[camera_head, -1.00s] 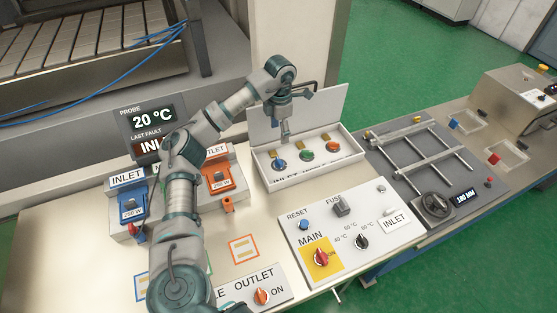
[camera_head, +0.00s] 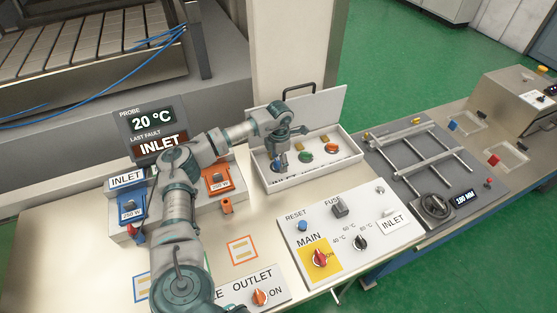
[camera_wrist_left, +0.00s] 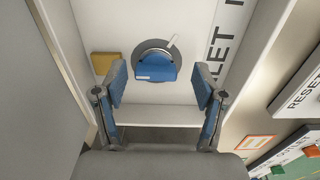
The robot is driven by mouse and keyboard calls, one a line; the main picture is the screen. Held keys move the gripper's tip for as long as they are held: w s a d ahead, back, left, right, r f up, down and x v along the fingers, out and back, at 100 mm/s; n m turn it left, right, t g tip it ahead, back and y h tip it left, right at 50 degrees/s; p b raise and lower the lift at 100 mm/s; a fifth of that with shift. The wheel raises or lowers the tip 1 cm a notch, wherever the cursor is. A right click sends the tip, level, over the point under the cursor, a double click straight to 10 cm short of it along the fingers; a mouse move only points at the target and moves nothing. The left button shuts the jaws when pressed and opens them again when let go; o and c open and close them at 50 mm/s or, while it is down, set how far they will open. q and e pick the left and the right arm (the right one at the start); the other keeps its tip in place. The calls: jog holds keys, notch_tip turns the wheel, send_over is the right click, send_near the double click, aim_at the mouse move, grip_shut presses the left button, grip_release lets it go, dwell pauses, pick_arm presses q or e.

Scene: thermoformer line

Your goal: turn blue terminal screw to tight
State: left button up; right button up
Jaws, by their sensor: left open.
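The blue terminal screw (camera_wrist_left: 156,67) sits on a round grey disc in the white terminal box (camera_head: 325,178). In the head view it is mostly hidden behind my left gripper (camera_head: 281,165). In the left wrist view my left gripper (camera_wrist_left: 160,73) is open, with one finger on each side of the blue screw and visible gaps between. It is not gripping the screw. A white mark on the disc points to the upper right in the wrist view. My right gripper is not in view.
A green screw (camera_head: 306,156) and an orange screw (camera_head: 331,148) sit to the right in the same box. Its raised lid (camera_head: 325,108) stands behind them. The control panel (camera_head: 290,234) with MAIN and RESET lies in front. The INLET display (camera_head: 160,142) is at left.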

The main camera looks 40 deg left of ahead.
pick_arm(q)
jog(key=c, duration=0.7)
jog(key=shift+a, duration=0.15)
jog(key=c, duration=0.4)
jog(key=shift+a+f, duration=0.1)
jog(key=shift+c, duration=0.2)
jog(key=shift+s+a, duration=0.1)
jog(key=shift+a, duration=0.05)
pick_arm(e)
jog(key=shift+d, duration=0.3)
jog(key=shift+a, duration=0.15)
